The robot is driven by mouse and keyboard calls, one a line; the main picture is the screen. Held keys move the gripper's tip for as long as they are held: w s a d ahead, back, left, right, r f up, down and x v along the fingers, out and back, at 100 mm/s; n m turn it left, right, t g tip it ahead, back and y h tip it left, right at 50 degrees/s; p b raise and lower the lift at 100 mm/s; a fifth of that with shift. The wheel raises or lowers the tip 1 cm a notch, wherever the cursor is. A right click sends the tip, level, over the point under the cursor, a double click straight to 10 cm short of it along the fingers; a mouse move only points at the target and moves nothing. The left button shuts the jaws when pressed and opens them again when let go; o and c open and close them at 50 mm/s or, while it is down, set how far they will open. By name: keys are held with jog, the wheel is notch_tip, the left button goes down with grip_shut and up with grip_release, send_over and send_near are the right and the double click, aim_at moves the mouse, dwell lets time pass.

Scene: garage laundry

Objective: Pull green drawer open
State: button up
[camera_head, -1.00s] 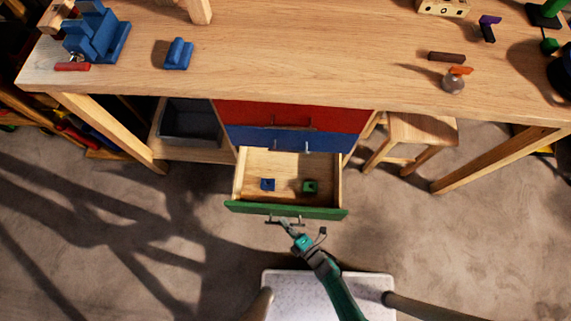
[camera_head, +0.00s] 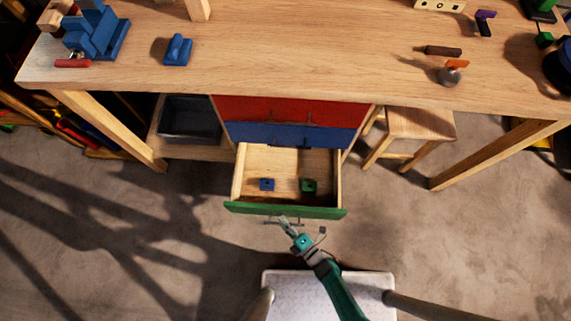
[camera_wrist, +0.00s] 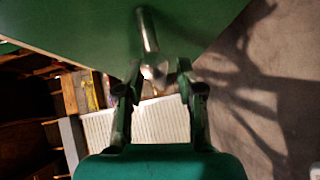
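The green drawer (camera_head: 300,211) stands pulled out below the blue and red drawers, its wooden inside showing. A small blue block (camera_head: 267,184) and a small green block (camera_head: 308,185) lie in it. Its metal handle (camera_head: 270,221) sticks out from the green front; it also shows in the wrist view (camera_wrist: 149,35), against the green front (camera_wrist: 80,30). My gripper (camera_head: 287,223) is at the handle. In the wrist view my gripper (camera_wrist: 159,72) has its fingers apart, with the handle's end between them. I cannot tell whether either finger touches it.
The blue drawer (camera_head: 250,134) and red drawer (camera_head: 240,108) above are shut. A wooden workbench (camera_head: 300,60) spans overhead. A stool (camera_head: 420,124) stands to the right and a grey bin (camera_head: 190,120) to the left. The floor (camera_head: 420,240) beside the drawer is clear.

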jog(key=v, duration=0.7)
jog(key=shift+s, duration=0.2)
dwell(0.6)
jog(key=shift+d, duration=0.2)
dwell(0.4)
jog(key=s+d+r+m+t+h, duration=0.1)
jog(key=s+d+r+m+h, duration=0.2)
jog(key=r+m, duration=0.5)
jog(key=s+d+r+m+t+h, duration=0.1)
jog(key=s+d+r+m+h, duration=0.2)
jog(key=r, duration=1.7)
jog(key=s+d+r+m+t+h, duration=0.1)
jog(key=s+d+r+m+h, duration=0.2)
jog(key=r+m, duration=1.1)
jog(key=d+r+h, duration=0.1)
jog(key=d+h, duration=0.1)
jog(key=d, duration=0.3)
jog(key=shift+s, duration=0.35)
